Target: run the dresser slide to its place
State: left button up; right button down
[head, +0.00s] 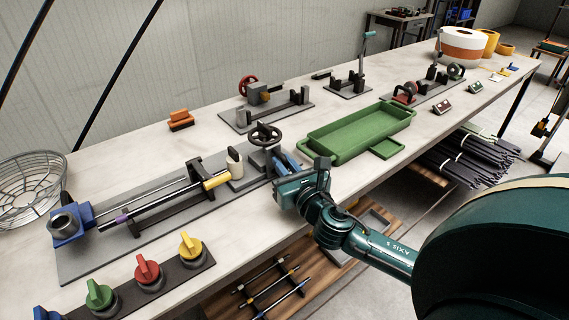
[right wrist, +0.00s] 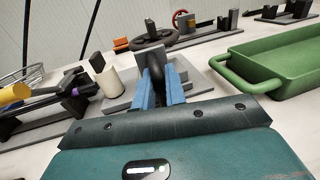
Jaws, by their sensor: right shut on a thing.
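My right gripper (head: 283,165) is at the right end of the long rod fixture, beside the black handwheel (head: 265,135). In the right wrist view its blue fingers (right wrist: 161,88) are closed around a dark upright part in front of a grey block (right wrist: 150,56). I take this part to be the dresser slide's grip; the fingers hide most of it. A cream cylinder (head: 235,162) stands on a grey block just left of it. The rod with a yellow sleeve (head: 216,180) runs left to a blue block (head: 72,236). My left gripper is not in view.
A green tray (head: 340,143) lies right of my gripper. Colored knobs, such as the yellow one (head: 190,245), line the front edge. A fixture with a red wheel (head: 248,86) stands behind. A wire basket (head: 28,188) is at far left.

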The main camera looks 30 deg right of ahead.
jog(key=shift+r, duration=0.1)
jog(key=d, duration=0.3)
jog(key=shift+w+d+r, duration=0.1)
jog(key=shift+w+d, duration=0.05)
jog(key=shift+d, duration=0.1)
jog(key=c, duration=1.5)
grip_release()
jog(key=shift+d, duration=0.1)
jog(key=shift+a, duration=0.2)
jog(key=shift+s, duration=0.25)
jog(key=shift+s+a+b, duration=0.25)
jog(key=shift+s+b, duration=0.1)
jog(key=shift+s, duration=1.75)
jog(key=shift+s+a+b, duration=0.25)
jog(key=shift+s+b, duration=0.05)
jog(key=shift+s, duration=1.8)
jog(key=shift+s+a+b, duration=0.25)
jog(key=shift+s+b, duration=0.1)
jog(key=shift+s, duration=1.75)
